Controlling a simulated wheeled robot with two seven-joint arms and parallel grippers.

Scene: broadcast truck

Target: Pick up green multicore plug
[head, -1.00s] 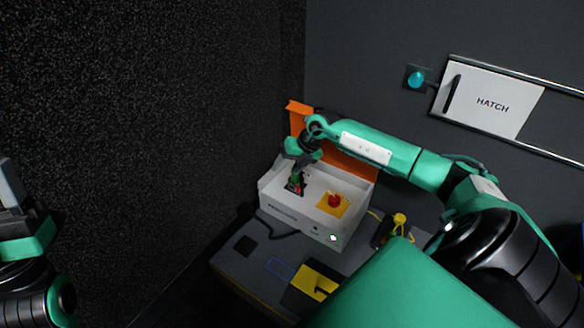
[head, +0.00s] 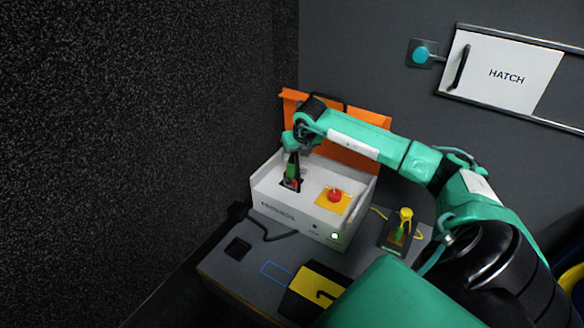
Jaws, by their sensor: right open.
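My right gripper (head: 291,163) is open and points down at the white box (head: 290,212), at a dark recess in its top. A small green piece (head: 290,171) with red below it shows between or just beside the fingers. I cannot tell whether it is the green multicore plug or a part of the box, or whether the fingers touch it. Right of the box, a yellow-topped piece (head: 405,216) stands upright in a dark holder, with some green below its top. My left gripper is out of view.
The box has a red button (head: 334,195) on a yellow plate and an orange lid (head: 350,153) raised behind. A black and yellow block (head: 315,288) and a blue outline (head: 274,272) are on the grey bench (head: 225,272). A hatch (head: 505,75) is on the wall.

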